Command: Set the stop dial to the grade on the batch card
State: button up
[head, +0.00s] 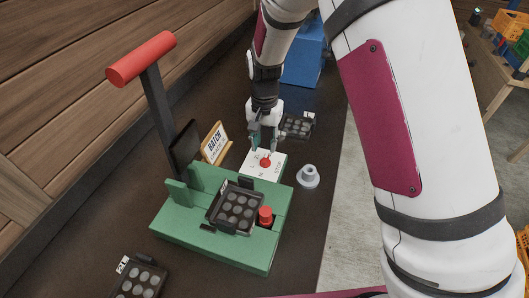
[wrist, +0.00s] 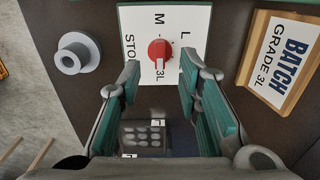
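The stop dial is a red knob (wrist: 160,52) on a white plate (wrist: 142,22). The plate is lettered STOP at left, M at top, L at right and 3L at bottom in the wrist view. A knob mark seems to point toward 3L, but it is too small to be sure. The batch card (wrist: 282,55) reads "BATCH GRADE 3L"; it also stands in the head view (head: 215,142). My gripper (wrist: 160,78) is open, its fingers apart on either side below the knob in the wrist view. In the head view my gripper (head: 265,140) is just above and behind the knob (head: 265,162); contact is unclear.
A green press (head: 215,245) with a red-handled lever (head: 142,58), a dark mould tray (head: 235,207) and a red button (head: 265,214) stands in front of the dial. A grey flanged piece (head: 308,177) is right of the plate. Another tray (head: 298,125) lies behind.

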jog(key=shift+r, duration=2.8)
notch_tip(320, 180, up, 8)
send_over(265, 159)
jog(key=s+d, duration=0.3)
jog(key=d, duration=0.1)
jog(key=s+d+r+n+t+y, duration=0.1)
jog(key=s+d+r+n+t, duration=0.1)
jog(key=s+d+r, duration=0.5)
jog(key=s+d+r+n+t, duration=0.1)
jog(key=s+d+r, duration=0.1)
jog(key=s, duration=0.7)
jog(key=s+d+r+n+t+h, duration=0.1)
jog(key=s+d+r+t, duration=0.1)
jog(key=s, duration=0.7)
jog(key=shift+d+r+n, duration=0.25)
jog(key=shift+r+n, duration=0.05)
jog(key=shift+r, duration=0.4)
